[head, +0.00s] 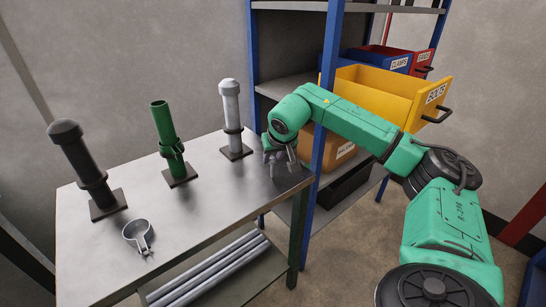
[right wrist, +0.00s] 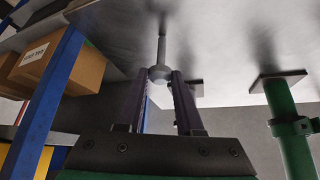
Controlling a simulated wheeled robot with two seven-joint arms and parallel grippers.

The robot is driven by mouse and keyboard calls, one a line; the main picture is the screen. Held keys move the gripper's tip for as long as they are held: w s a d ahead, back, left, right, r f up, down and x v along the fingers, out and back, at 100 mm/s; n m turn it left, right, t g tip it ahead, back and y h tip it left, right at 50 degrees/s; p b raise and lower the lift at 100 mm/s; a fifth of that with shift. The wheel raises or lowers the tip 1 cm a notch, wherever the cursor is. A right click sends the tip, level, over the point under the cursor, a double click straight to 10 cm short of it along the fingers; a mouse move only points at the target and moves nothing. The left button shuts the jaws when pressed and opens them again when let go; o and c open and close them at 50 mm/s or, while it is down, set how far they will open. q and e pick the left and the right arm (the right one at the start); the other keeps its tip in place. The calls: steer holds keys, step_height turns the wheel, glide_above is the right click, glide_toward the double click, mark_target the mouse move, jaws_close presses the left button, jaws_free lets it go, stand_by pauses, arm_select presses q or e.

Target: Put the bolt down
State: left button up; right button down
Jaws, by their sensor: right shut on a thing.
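My right gripper (head: 279,158) is low over the right end of the metal table (head: 215,205), pointing down. In the right wrist view my right gripper (right wrist: 161,80) has its fingertips shut on a grey bolt (right wrist: 161,52). The bolt's rounded head is between the fingertips and its thin shank points at the table top, very close to it; I cannot tell whether they touch. In the head view the bolt cannot be made out clearly at the fingers. My left gripper is not in view.
A black post (head: 78,160), a green post (head: 164,135) and a grey post (head: 231,115) stand on the table. A loose ring clamp (head: 138,236) lies at the front left. A blue-framed shelf (head: 328,95) with an open yellow bolts drawer (head: 375,95) stands at right. The table's middle front is clear.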

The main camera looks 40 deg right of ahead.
steer(key=c, duration=0.6)
jaws_free()
steer(key=shift+o, duration=0.2)
steer(key=shift+r, duration=0.35)
steer(key=p+v, duration=0.1)
steer(key=v, duration=1)
steer(key=shift+s+r, duration=0.2)
steer(key=shift+a, duration=0.1)
steer(key=shift+f, duration=0.1)
